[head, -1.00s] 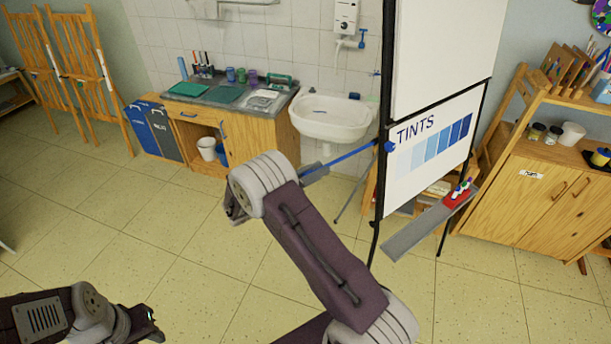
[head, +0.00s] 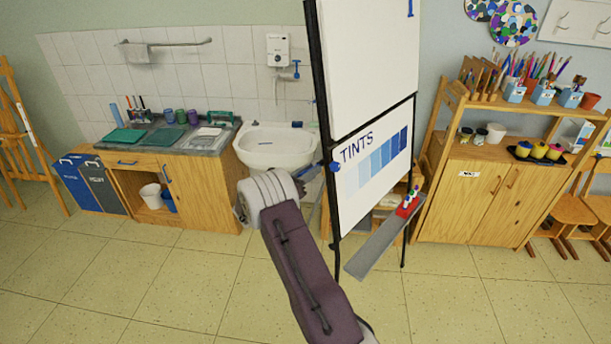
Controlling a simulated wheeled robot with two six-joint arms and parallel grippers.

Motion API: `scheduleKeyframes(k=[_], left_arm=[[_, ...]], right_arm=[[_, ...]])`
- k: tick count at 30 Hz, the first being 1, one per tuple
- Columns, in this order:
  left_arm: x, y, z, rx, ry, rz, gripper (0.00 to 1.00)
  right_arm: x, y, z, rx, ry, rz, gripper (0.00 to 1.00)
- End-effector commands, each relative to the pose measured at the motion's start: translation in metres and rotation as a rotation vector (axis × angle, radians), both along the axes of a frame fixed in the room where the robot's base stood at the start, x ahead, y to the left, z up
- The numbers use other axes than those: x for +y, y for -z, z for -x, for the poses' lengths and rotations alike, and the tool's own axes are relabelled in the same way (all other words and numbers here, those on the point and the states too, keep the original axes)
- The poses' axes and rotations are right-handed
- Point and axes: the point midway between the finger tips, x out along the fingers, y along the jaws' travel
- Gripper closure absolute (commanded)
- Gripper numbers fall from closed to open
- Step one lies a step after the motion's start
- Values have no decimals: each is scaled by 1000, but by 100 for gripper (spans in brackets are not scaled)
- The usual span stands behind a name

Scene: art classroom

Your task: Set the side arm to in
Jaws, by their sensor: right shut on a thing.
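The side arm is a blue bar (head: 323,169) at the left edge of the flip-chart easel (head: 334,214), joined there by a blue knob (head: 335,168). Only a short piece of the bar shows, pointing left and out from the frame; the rest is hidden by my right wrist. My right gripper (head: 309,174) is shut on the side arm, just left of the knob. Its fingers are mostly hidden behind my wrist. My left gripper is out of view.
A grey tray (head: 372,246) with red and blue items juts out low from the easel. A white sink (head: 275,147) and a wooden counter (head: 203,190) stand behind my right arm. A wooden cabinet (head: 460,205) stands right. Floor is clear in front.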

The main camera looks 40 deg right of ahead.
Motion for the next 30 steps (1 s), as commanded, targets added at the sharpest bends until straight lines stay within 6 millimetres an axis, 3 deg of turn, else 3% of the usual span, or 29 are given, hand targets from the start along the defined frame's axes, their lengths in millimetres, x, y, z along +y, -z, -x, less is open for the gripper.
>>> scheduleKeyframes(k=[7,8,9,10,20,30], left_arm=[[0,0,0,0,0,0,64],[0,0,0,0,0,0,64],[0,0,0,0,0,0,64],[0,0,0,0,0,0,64],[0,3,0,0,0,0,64],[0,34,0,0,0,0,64]], right_arm=[[0,0,0,0,0,-1,100],[0,0,0,0,0,-1,73],[0,0,0,0,0,-1,62],[0,0,0,0,0,-1,57],[4,1,0,0,-1,0,57],[72,4,6,-2,-4,-1,57]])
